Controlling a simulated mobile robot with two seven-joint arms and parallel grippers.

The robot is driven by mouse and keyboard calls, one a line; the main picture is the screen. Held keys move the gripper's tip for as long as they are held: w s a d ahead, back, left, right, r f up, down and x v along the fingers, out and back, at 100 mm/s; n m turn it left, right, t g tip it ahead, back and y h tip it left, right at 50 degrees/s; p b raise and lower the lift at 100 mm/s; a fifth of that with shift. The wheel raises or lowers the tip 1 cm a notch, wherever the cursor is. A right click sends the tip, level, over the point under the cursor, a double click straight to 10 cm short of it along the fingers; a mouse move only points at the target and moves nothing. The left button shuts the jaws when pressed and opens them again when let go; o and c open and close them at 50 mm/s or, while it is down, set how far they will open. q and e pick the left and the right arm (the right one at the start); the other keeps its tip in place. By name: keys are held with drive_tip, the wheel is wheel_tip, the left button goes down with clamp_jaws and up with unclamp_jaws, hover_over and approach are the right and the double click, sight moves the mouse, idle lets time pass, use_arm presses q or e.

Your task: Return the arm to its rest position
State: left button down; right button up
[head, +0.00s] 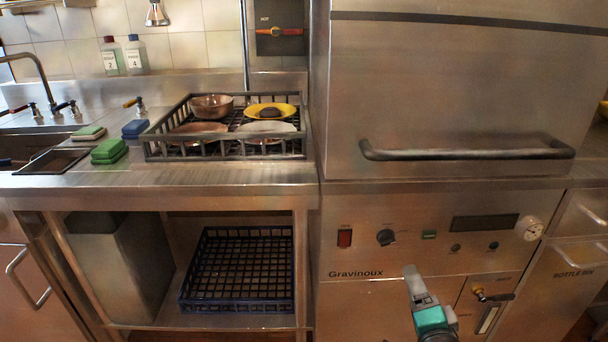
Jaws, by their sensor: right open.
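My right gripper (413,272) shows at the bottom, right of centre, with its grey fingers pointing up and a teal section of my arm below. It is open and I see nothing held in it. It is in front of the lower front panel of the steel dishwasher (375,292), just right of the "Gravinoux" lettering. Whether it touches the panel cannot be told. My left gripper is not in view.
The dishwasher hood has a long dark handle (465,153). A grey rack (225,155) with a bowl (211,106) and several plates stands on the left counter. Sponges (109,151) lie beside it. A dark blue crate (237,303) sits on the lower shelf.

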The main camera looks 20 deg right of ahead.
use_arm(q)
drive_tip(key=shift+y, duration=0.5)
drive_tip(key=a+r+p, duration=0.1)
drive_tip(key=p, duration=0.1)
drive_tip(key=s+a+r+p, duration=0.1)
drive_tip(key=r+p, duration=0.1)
drive_tip(key=p, duration=0.1)
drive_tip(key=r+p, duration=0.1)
drive_tip(key=p, duration=0.2)
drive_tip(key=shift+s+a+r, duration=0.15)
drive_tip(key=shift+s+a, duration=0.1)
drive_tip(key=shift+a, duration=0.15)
use_arm(e)
drive_tip(key=s+a+f+n+g+y, duration=0.3)
drive_tip(key=s+a+n+g+y, duration=0.3)
drive_tip(key=s+a+n, duration=0.6)
drive_tip(key=a+n, duration=0.4)
drive_tip(key=n, duration=0.3)
drive_tip(key=shift+s+g, duration=0.35)
drive_tip(key=shift+g, duration=0.05)
use_arm(q)
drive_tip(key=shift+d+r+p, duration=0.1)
drive_tip(key=shift+p, duration=0.2)
use_arm(e)
drive_tip(key=shift+c, duration=0.2)
